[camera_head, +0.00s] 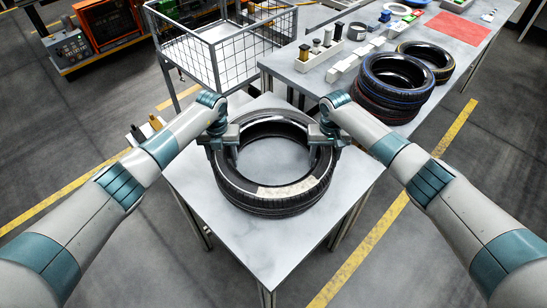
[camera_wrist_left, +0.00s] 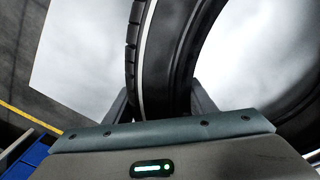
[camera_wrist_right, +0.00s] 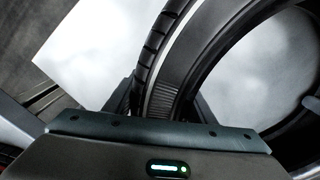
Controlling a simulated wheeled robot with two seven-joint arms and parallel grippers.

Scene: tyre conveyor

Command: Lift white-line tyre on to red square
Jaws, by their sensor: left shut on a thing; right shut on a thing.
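The white-line tyre (camera_head: 289,193) lies flat at the small grey table (camera_head: 200,185) in the head view, with a thin white line around its sidewall. Whether it touches the tabletop I cannot tell. My left gripper (camera_head: 226,146) is shut on the tyre's left wall, one finger outside and one inside; the wall also shows in the left wrist view (camera_wrist_left: 163,60). My right gripper (camera_head: 322,142) is shut on its right wall, which shows in the right wrist view (camera_wrist_right: 178,65). The red square (camera_head: 458,28) lies bare at the far right of the long table.
The long table (camera_head: 285,68) holds a stack of blue-line and red-line tyres (camera_head: 396,75), a yellow-line tyre (camera_head: 428,58) and a rack of small parts (camera_head: 318,55). A wire cage (camera_head: 230,50) stands behind the small table.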

